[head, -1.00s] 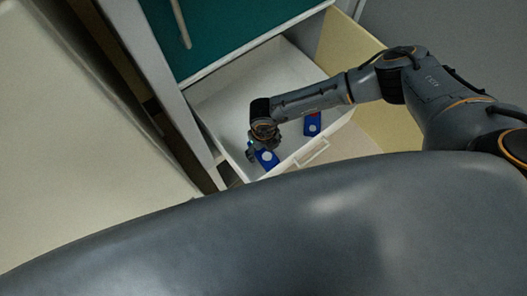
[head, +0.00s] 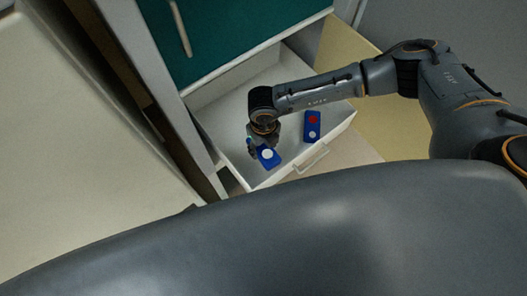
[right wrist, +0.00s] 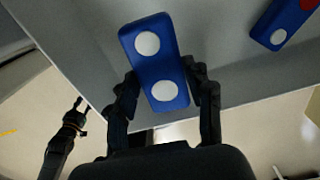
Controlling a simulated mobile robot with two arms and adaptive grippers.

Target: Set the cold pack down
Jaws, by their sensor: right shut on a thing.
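The cold pack, a blue block with two white discs, shows in the head view (head: 269,159) and large in the right wrist view (right wrist: 151,70). My right gripper (head: 259,147) is shut on its near end, one finger on each side, as the right wrist view (right wrist: 163,95) shows. The pack is in or just above the open white drawer (head: 232,120), near its front left corner. I cannot tell whether it touches the floor. My left gripper (right wrist: 82,105) shows only in the right wrist view, at lower left, small, its fingers apart and empty.
A second blue block with a red and a white disc (head: 312,126) lies in the drawer to the right. The drawer front has a handle (head: 312,159). A teal cabinet front (head: 225,35) stands above. Free drawer floor lies between and behind the packs.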

